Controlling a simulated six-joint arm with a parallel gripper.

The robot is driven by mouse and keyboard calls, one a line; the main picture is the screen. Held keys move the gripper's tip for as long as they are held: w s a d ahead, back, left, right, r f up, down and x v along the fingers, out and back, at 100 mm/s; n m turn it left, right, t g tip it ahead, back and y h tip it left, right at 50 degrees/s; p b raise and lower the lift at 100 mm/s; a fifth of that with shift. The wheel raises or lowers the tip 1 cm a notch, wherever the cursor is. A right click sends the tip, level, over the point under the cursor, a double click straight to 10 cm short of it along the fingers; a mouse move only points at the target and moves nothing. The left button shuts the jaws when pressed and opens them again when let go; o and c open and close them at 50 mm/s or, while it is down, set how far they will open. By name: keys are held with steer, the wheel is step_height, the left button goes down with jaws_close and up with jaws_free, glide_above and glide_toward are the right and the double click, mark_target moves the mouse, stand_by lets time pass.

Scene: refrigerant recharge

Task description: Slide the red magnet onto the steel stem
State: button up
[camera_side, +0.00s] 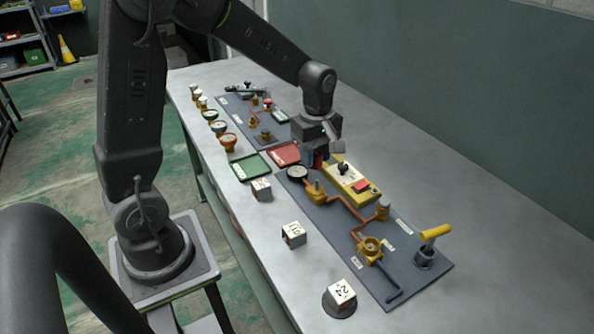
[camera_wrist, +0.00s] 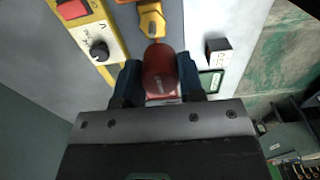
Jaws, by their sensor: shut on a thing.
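The magnet shows only as a small red patch in the side view (camera_side: 318,161). A brass-yellow valve body (camera_wrist: 152,20) is just past the magnet in the wrist view. In the side view the brass valve (camera_side: 316,194) sits on the panel, a little in front of my gripper. I cannot make out the steel stem clearly.
A yellow box (camera_side: 351,183) with a black knob and red button is close beside my gripper. A red tray (camera_side: 279,149), green tray (camera_side: 250,167) and labelled cubes (camera_side: 293,234) lie nearby.

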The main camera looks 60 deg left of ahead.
steer(key=shift+w+a+f, duration=0.2)
steer(key=shift+w+a, duration=0.1)
steer(key=shift+w, duration=0.3)
steer(key=shift+f, duration=2.05)
steer(key=shift+f, duration=1.9)
steer(key=o, duration=1.3)
steer(key=shift+r, duration=0.1)
steer(key=shift+r, duration=3.45)
steer(key=shift+r, duration=0.1)
steer(key=s+d+r+m+t, duration=0.2)
steer(key=s+d+r+m, duration=0.2)
steer(key=s+r+m, duration=0.2)
steer(key=s+d+r+m+t, duration=0.3)
steer(key=s+r+m, duration=0.4)
steer(key=s+m, duration=0.4)
steer(key=shift+s+d+m+t, duration=0.3)
steer(key=shift+d+m, duration=0.2)
